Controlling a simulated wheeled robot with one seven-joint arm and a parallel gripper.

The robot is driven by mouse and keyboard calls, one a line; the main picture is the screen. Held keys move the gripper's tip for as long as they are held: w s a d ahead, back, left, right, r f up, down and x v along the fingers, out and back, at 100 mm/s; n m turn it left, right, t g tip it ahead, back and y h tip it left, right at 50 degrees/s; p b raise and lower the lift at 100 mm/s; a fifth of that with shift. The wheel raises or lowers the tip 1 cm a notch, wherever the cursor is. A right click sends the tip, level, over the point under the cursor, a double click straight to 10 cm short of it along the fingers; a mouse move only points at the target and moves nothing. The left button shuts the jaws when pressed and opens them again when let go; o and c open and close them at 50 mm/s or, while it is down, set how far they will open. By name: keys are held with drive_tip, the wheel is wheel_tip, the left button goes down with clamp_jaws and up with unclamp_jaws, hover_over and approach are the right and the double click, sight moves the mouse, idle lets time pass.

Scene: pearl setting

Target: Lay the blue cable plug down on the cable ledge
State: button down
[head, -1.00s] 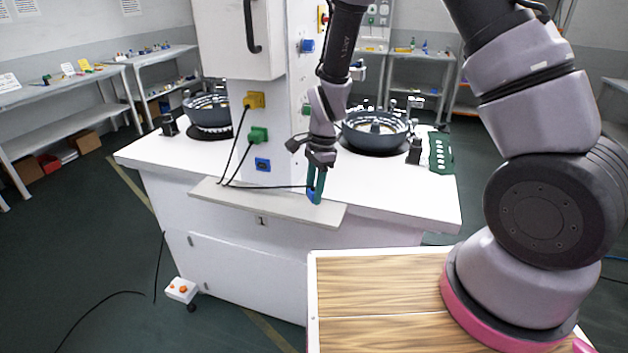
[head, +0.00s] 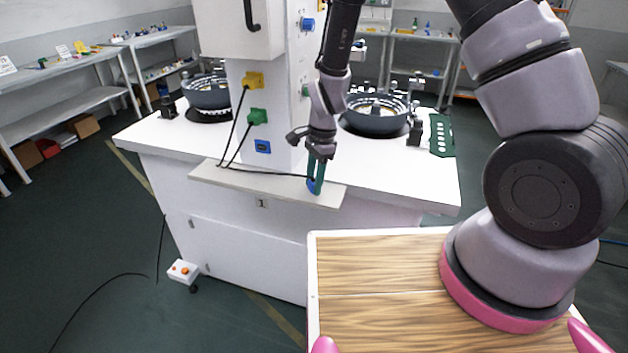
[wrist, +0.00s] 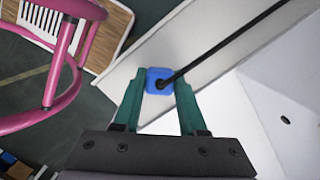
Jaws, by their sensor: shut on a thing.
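The blue cable plug (wrist: 158,80) is between the green fingertips of my gripper (wrist: 160,98) in the wrist view, with its black cable running to the upper right. In the head view the plug (head: 311,186) shows at the tips of my gripper (head: 316,178), over the right part of the cable ledge (head: 235,183). The ledge is a pale board marked 1 on the front of the white machine. In the wrist view the ledge (wrist: 200,58) lies behind the plug. I cannot tell whether the plug touches it.
A yellow plug (head: 253,80) and a green plug (head: 257,116) sit in the machine column, their cables hanging down. A blue socket (head: 263,146) is below them. A wood-topped surface (head: 380,270) is in front. The ledge's middle is clear but for the cable.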

drive_tip(key=shift+c, duration=1.9)
unclamp_jaws()
drive_tip(key=shift+f, duration=0.1)
drive_tip(key=d+r+n+t+y, duration=0.1)
drive_tip(key=d+r, duration=0.3)
drive_tip(key=r, duration=0.6)
drive_tip(key=d+r+n+t, duration=0.15)
drive_tip(key=d+r, duration=0.25)
drive_tip(key=r, duration=0.6)
drive_tip(key=d+r+n+t+y, duration=0.1)
drive_tip(key=d+r, duration=0.3)
drive_tip(key=r, duration=0.6)
drive_tip(key=s+d+r+n+t+h, duration=0.1)
drive_tip(key=s+d+r+n+t, duration=0.3)
drive_tip(key=s+d+r, duration=0.7)
drive_tip(key=shift+s+r+n+h, duration=0.3)
drive_tip(key=shift+s+r+n, duration=0.15)
drive_tip(key=shift+s, duration=0.2)
